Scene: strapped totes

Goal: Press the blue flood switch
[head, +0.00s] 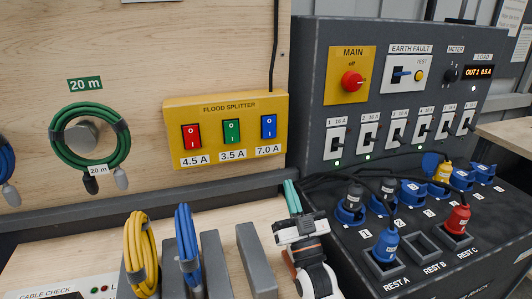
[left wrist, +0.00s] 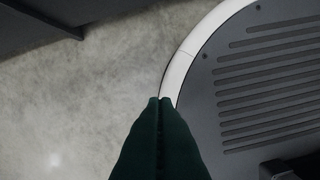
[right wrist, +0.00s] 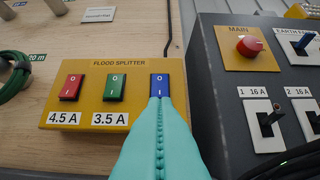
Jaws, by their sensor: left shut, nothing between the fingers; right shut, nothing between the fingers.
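The blue flood switch (head: 268,126) is the rightmost rocker on the yellow flood splitter box (head: 222,108), above a 7.0 A label. In the right wrist view the blue switch (right wrist: 160,82) stands straight ahead of my fingertips, which cover its lower part and its label. My right gripper (head: 291,184) is shut and empty, its teal fingers pointing up. In the head view its tips are below and slightly right of the switch, apart from it. My left gripper (left wrist: 160,99) is shut and empty over the floor and a round grey base; it is outside the head view.
Red (head: 192,136) and green (head: 231,131) rockers sit left of the blue one. The dark power panel (head: 310,100) stands close on the right, with plugs and sockets below. Yellow (head: 140,255) and blue (head: 187,245) cable coils stand between grey dividers on the bench.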

